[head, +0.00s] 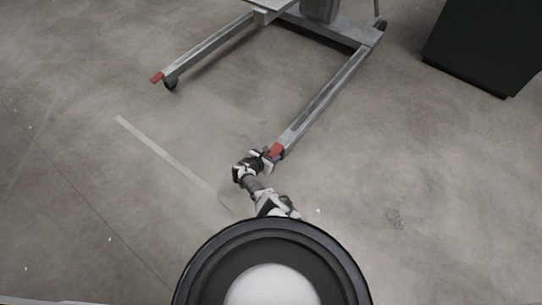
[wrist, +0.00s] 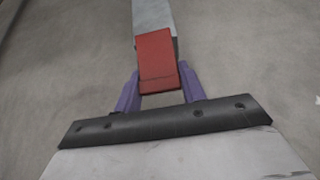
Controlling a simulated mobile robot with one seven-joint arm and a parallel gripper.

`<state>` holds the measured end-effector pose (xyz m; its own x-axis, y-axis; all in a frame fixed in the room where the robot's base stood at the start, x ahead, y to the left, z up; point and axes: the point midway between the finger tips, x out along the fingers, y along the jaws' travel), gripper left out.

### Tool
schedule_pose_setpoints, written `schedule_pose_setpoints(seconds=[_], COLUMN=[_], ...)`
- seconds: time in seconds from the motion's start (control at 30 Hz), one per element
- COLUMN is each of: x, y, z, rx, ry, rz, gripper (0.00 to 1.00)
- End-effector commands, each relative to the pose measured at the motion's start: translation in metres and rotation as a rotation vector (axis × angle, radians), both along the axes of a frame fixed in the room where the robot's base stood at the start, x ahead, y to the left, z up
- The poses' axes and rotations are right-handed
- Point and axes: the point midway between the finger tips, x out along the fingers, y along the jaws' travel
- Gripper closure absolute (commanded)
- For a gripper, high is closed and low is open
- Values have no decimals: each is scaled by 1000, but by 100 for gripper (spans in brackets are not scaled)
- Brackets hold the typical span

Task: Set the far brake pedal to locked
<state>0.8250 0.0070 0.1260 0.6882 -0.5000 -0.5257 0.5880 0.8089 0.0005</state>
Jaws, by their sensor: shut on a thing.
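A wheeled grey frame has two long legs, each with a red pedal at its end. One red pedal (head: 276,150) is at the end of the right leg, close to me. The other red pedal (head: 156,77) is at the end of the left leg, farther from me, with nothing touching it. My gripper (head: 266,157) is at the right leg's pedal. In the wrist view, my purple fingers (wrist: 160,76) are shut on that red pedal (wrist: 157,58), one on each side. I cannot tell whether either pedal is up or down.
The right leg (head: 325,100) and left leg (head: 210,45) run back to a crossbar and column (head: 319,10). A caster (head: 171,84) sits under the left leg's end. A dark green box (head: 485,50) stands at the upper right. The concrete floor between the legs is clear.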

Motion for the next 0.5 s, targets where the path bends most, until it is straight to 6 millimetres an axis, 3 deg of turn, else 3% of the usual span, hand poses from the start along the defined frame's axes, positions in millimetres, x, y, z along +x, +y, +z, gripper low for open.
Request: schedule_pose_setpoints(seconds=[0.2, 0.23, 0.37, 0.5], x=[0, 0, 0, 0], y=[0, 0, 0, 0], z=[0, 0, 0, 0], rx=[0, 0, -1, 0], ry=[0, 1, 2, 1], rz=[-1, -1, 0, 1], gripper=[100, 56, 39, 38])
